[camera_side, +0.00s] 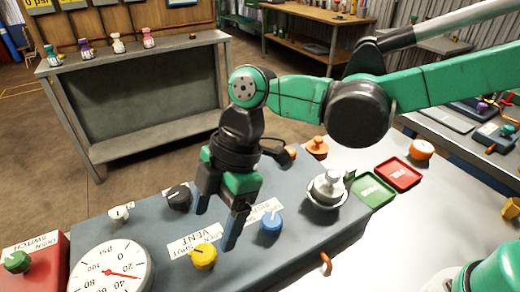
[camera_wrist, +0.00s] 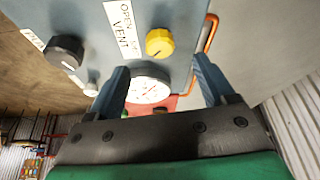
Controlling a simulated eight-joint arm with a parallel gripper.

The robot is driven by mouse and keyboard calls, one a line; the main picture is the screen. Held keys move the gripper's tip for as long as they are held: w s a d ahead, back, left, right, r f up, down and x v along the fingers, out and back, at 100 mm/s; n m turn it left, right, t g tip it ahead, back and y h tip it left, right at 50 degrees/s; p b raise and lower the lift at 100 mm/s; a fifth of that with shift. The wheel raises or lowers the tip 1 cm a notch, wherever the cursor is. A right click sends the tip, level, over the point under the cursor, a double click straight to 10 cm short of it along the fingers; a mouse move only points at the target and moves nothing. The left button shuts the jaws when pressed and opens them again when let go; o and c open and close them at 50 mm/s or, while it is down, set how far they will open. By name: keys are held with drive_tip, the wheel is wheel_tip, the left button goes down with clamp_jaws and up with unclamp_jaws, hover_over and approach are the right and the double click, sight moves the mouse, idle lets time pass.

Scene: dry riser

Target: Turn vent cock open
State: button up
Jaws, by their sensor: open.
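The vent cock is a yellow round knob (camera_side: 204,257) on the grey panel box, beside a white label (camera_side: 196,241) reading OPEN, SHUT and VENT. A small dark mark shows on the knob, but I cannot tell its exact setting. The knob (camera_wrist: 159,42) also shows in the wrist view, beyond the fingertips and between their lines. My gripper (camera_side: 217,222) is open and empty, pointing down above the panel near the knob. Its two blue fingers (camera_wrist: 159,72) stand apart in the wrist view. Neither finger appears to touch the knob.
A blue knob (camera_side: 271,222) sits right of the fingers, a black knob (camera_side: 179,197) to the left. A pressure gauge (camera_side: 110,272) stands at front left. A metal fitting (camera_side: 327,188) and green (camera_side: 371,191) and red (camera_side: 398,173) trays are to the right.

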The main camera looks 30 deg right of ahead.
sight(205, 252)
drive_tip(key=shift+x, duration=2.8)
drive_tip(key=shift+r, duration=0.1)
clamp_jaws()
